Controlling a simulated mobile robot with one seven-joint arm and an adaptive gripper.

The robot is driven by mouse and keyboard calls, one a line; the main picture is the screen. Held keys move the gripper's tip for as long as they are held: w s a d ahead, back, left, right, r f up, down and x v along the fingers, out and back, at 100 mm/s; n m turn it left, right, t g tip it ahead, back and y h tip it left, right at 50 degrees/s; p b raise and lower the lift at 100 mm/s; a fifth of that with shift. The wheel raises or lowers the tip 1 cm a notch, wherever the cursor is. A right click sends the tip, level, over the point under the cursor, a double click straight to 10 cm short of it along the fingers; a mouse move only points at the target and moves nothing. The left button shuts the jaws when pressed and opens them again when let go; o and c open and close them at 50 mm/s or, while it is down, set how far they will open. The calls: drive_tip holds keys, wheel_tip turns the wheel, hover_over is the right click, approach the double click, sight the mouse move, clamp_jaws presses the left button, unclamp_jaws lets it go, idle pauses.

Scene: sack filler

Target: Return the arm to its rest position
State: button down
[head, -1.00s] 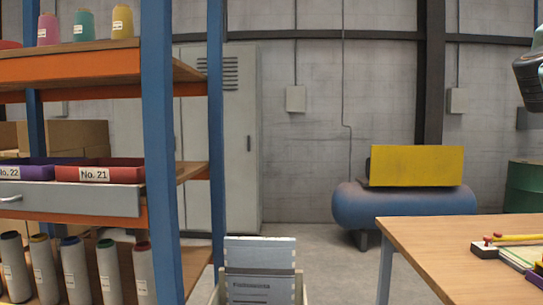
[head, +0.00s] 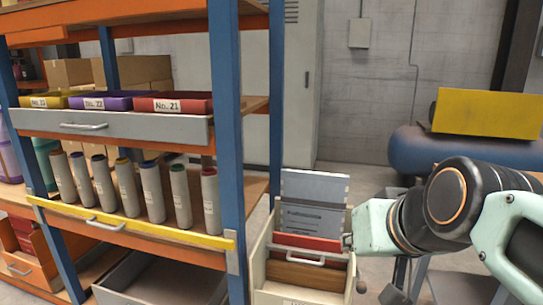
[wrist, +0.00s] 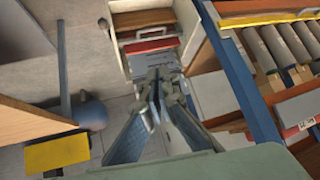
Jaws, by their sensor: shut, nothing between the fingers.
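My gripper (wrist: 157,80) shows in the wrist view with its two fingers together and nothing between them. It points toward a pale open-topped drawer unit (wrist: 187,40) on the floor, which holds a red item, a wooden panel and grey folders. I cannot tell the distance between fingertips and unit. In the head view my arm, mint and black, comes in from the right, bent, in front of the same unit (head: 262,270). The fingertips cannot be made out clearly there.
A blue and orange shelf rack (head: 228,120) with bins, a grey drawer (head: 110,127) and several thread cones stands left, close to the unit. A blue tank (head: 415,150) with a yellow cover (head: 487,113) stands behind my arm. Some grey floor (head: 345,180) is clear.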

drive_tip(key=s+f+g+h, duration=0.1)
drive_tip(key=s+f+g, duration=0.3)
drive_tip(key=s+f, duration=0.6)
wheel_tip(320, 180, up, 30)
drive_tip(key=w+p, duration=0.1)
drive_tip(key=p, duration=2.8)
drive_tip(key=shift+a, duration=0.3)
drive_tip(key=shift+d, duration=0.15)
